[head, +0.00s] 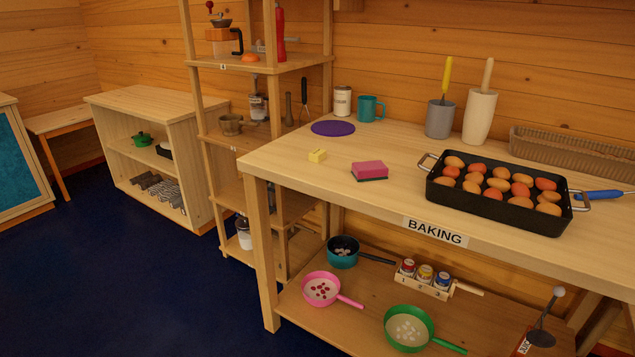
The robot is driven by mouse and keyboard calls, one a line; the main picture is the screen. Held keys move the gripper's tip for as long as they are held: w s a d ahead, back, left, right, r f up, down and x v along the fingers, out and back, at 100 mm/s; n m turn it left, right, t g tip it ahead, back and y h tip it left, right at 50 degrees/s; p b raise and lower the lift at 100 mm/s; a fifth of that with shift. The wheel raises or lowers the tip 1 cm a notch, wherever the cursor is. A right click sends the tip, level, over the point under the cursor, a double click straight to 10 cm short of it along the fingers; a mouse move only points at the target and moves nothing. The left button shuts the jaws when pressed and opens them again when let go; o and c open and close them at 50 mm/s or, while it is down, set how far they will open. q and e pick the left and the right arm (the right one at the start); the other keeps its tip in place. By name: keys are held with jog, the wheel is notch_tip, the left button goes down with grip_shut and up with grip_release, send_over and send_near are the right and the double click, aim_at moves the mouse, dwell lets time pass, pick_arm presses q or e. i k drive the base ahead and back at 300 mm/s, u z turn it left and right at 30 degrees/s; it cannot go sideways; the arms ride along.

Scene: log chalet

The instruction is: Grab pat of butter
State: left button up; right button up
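The pat of butter (317,156) is a small pale yellow block. It lies on the wooden table labelled BAKING (290,160), near the table's left end. It sits in front of a flat purple disc (333,128) and to the left of a pink sponge-like block with a dark base (369,171), apart from both. Neither of my grippers shows in the head view.
A black roasting pan (480,205) full of brown, egg-like items stands on the right. A teal mug (371,108), a white canister (342,101) and a grey utensil pot (440,118) stand behind. A wooden shelf rack (265,190) adjoins the table's left end. Blue floor is clear at front left.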

aim_at(316, 156)
jog(key=u, duration=3.75)
jog(key=i, duration=0.1)
jog(key=z, duration=2.4)
jog(key=i, duration=0.85)
jog(key=z, duration=0.1)
